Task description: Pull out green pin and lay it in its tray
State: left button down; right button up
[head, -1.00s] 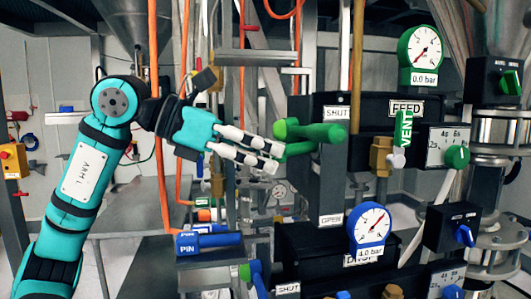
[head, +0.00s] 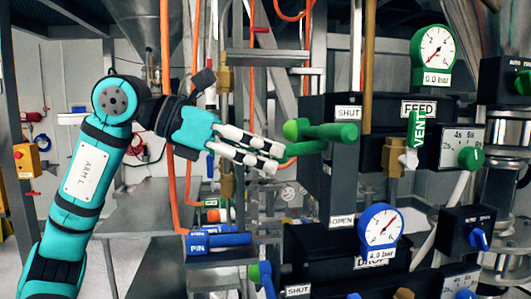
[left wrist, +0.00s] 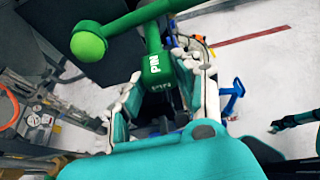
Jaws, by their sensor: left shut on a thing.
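The green pin (left wrist: 155,68), marked PIN, sits between the fingers of my left gripper (left wrist: 160,92) in the left wrist view. In the head view my left gripper (head: 275,160) is shut on it just below the green valve lever (head: 325,132). Only a short green stretch of the pin (head: 303,149) shows there, running right from the fingertips towards the lever's mount. Whether its far end is still in the mount is hidden. The lever's round knob (left wrist: 89,45) is close by, apart from the fingers. I cannot make out the green pin's tray for certain.
A blue pin (head: 225,239) lies in a tray marked PIN (head: 197,249) below my left gripper. A grey bench (head: 150,225) stands behind it. The black FEED panel (head: 380,115), with gauges and dials, fills the right. Orange hoses (head: 165,100) hang behind my arm.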

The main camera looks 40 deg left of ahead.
pick_arm(q)
jog(key=shift+s+a, duration=0.3)
jog(key=shift+s+a+b, duration=0.7)
jog(key=shift+s+a, duration=0.4)
jog(key=shift+s, duration=0.2)
jog(key=shift+s+a, duration=0.3)
jog(key=shift+s, duration=0.05)
dwell(0.5)
jog(key=s+a+b, duration=0.1)
jog(key=s+a, duration=0.1)
jog(key=s+a+b, duration=0.1)
jog(key=s, duration=0.1)
jog(key=shift+s+a, duration=0.25)
jog(key=shift+a, duration=0.15)
dwell(0.3)
